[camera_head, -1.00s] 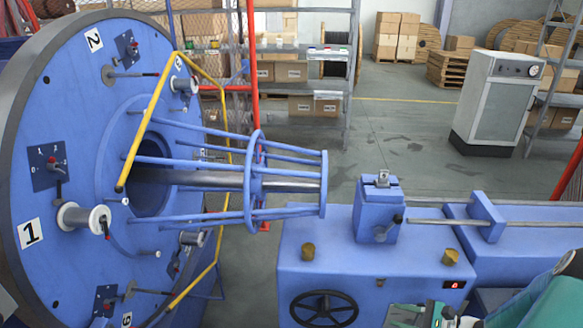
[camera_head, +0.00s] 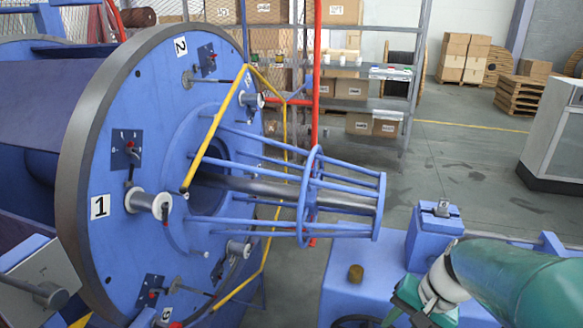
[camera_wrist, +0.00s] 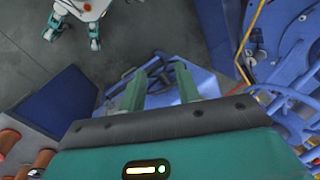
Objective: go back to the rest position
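My gripper (camera_wrist: 159,88) shows in the wrist view as two green fingers standing apart, with nothing seen between them. My teal arm (camera_head: 520,280) reaches in from the lower right of the head view, in front of the blue machine bench; its fingers cannot be made out there. The large blue strander disc (camera_head: 120,235), with numbered plates and small spools, fills the left of the head view. A blue bar cage (camera_head: 345,190) sticks out from it towards the bench.
The blue bench (camera_head: 345,265) stands right of the cage, partly behind my arm. A yellow bent rail (camera_head: 215,125) crosses the disc. Shelving with boxes (camera_head: 372,123) and a grey cabinet (camera_head: 555,140) stand behind. Grey floor (camera_head: 470,165) is open between them.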

